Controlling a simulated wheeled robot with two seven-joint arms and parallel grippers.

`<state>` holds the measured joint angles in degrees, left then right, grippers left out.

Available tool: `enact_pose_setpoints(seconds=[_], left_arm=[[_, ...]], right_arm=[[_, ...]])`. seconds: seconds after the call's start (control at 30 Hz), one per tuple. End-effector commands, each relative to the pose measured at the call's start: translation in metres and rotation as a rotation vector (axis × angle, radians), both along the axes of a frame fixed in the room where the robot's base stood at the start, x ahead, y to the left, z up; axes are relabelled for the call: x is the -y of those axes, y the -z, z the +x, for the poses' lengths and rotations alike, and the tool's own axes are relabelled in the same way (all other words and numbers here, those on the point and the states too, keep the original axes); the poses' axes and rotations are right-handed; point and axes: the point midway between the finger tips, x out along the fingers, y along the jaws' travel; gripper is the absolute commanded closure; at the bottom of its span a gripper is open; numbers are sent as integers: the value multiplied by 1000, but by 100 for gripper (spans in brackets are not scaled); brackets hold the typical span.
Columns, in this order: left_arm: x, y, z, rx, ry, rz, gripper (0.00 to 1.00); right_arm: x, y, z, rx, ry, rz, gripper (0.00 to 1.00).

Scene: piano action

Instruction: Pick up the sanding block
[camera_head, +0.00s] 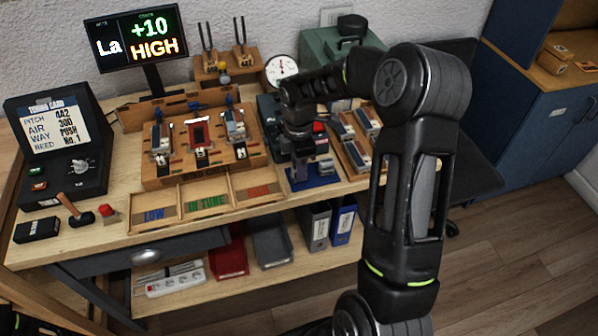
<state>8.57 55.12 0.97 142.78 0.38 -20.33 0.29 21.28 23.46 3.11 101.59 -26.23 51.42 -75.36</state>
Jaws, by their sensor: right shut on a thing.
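My right gripper (300,168) points down at a dark stand with a blue base (316,183), right of the wooden rack. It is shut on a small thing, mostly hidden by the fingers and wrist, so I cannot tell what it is. I cannot tell for sure which object is the sanding block. A small red-topped block (109,212) lies at the left front of the bench, beside a wooden-handled tool (72,208). A black block (37,230) lies farther left. My left gripper is not in view.
The wooden rack (160,180) holds several small pieces, with a three-part tray (136,224) in front. Another tray of pieces (372,150) stands right of my gripper. A display (140,38), a card stand (55,125) and a round dial (281,70) stand behind or left.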

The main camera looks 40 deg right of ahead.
Motion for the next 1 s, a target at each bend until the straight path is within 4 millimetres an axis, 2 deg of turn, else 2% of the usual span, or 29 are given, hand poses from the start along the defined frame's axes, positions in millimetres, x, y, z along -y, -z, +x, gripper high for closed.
enact_pose_setpoints(seconds=[0.13,0.63,0.77,1.0], left_arm=[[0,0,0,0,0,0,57],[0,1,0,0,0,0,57],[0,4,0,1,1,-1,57],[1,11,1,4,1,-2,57]], right_arm=[[0,0,0,0,0,0,100],[0,-4,1,3,0,-1,100],[1,-18,1,5,0,-1,100],[1,-63,1,6,1,-2,100]])
